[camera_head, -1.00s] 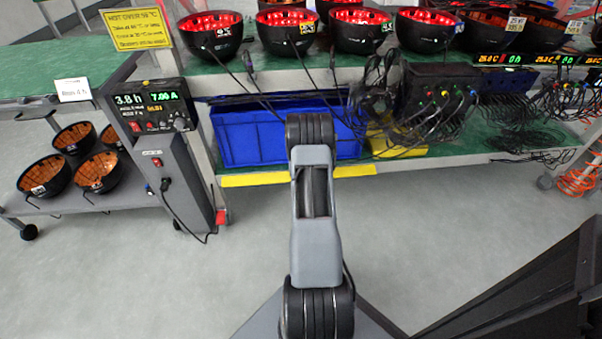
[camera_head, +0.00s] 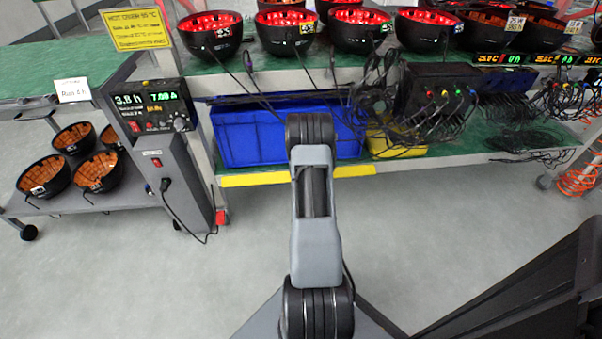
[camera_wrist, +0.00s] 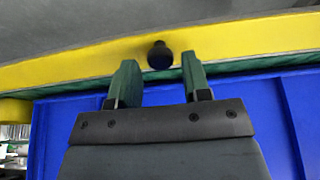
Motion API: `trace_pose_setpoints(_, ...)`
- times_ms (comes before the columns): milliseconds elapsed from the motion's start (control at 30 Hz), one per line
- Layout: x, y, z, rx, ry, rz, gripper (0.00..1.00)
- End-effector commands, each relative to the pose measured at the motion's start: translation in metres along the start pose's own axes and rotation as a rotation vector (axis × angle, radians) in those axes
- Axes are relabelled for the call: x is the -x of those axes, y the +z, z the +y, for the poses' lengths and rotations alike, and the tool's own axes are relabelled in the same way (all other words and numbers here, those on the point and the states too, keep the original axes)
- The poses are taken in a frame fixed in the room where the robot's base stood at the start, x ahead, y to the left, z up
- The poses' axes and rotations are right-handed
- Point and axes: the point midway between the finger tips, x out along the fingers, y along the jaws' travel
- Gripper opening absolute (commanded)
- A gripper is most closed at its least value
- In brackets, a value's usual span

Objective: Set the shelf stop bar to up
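The shelf stop bar (camera_head: 250,180) is a long yellow bar along the front edge of the lower green shelf in the head view, in front of a blue crate. My arm covers part of it. In the wrist view the yellow bar (camera_wrist: 80,62) runs across the upper part and carries a round black knob (camera_wrist: 159,56). My gripper (camera_wrist: 160,69) is open and empty, with its two fingers apart and pointing at the bar. The knob appears between the fingertips; I cannot tell whether they reach around it. My gripper is hidden in the head view.
The blue crate (camera_head: 240,135) stands on the lower shelf behind the bar. Dark cables (camera_head: 440,125) hang from the bench at right. Red-lit bowls (camera_head: 212,36) line the upper shelf. A control post (camera_head: 180,180) stands at left. The grey floor in front is clear.

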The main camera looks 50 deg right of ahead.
Motion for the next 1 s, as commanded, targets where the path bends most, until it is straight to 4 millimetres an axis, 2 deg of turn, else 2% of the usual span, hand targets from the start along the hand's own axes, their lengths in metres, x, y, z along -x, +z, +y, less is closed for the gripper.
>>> trace_pose_setpoints(67, 0.0, 0.0, 0.0, 0.0, 0.0, 0.0, 0.52)
trace_pose_setpoints(300, 0.001, 0.0, 0.0, 0.0, 0.0, 0.0, 0.52)
trace_pose_setpoints(433, 0.012, -0.002, 0.0, 0.0, 0.0, 0.002, 0.52)
trace_pose_setpoints(800, 0.085, -0.002, 0.0, 0.0, 0.0, 0.002, 0.52)
trace_pose_setpoints(1000, 0.117, -0.001, 0.001, 0.0, 0.0, 0.001, 0.52)
